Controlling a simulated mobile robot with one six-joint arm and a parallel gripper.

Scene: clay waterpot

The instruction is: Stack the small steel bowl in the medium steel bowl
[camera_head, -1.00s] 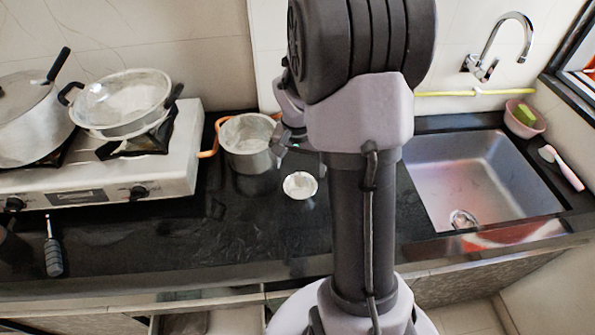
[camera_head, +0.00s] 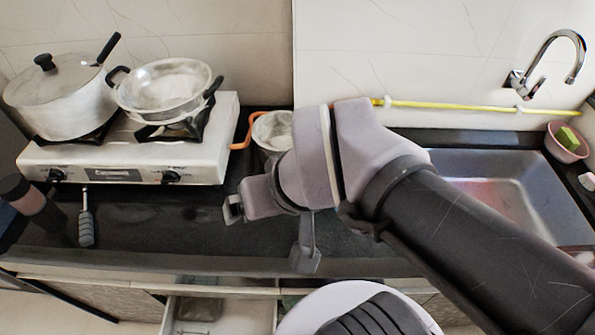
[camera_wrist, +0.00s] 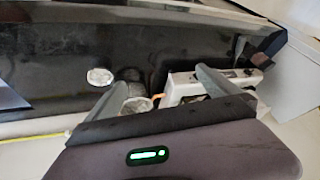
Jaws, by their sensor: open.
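A single round steel bowl (camera_wrist: 100,77) sits on the dark counter in the wrist view. I cannot tell from its size whether it is the small or the medium one, and no second bowl is clear on the counter. In the head view my arm hides the counter where it stands. My gripper (camera_head: 268,235) is open and empty over the front left part of the counter. In the wrist view its fingers (camera_wrist: 157,92) are spread apart, away from the bowl, with nothing between them.
A lidded pot (camera_head: 65,105) and a black-handled pan (camera_head: 165,92) are on the stove. The sink (camera_head: 500,190) is right. An open drawer (camera_head: 215,312) lies below.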

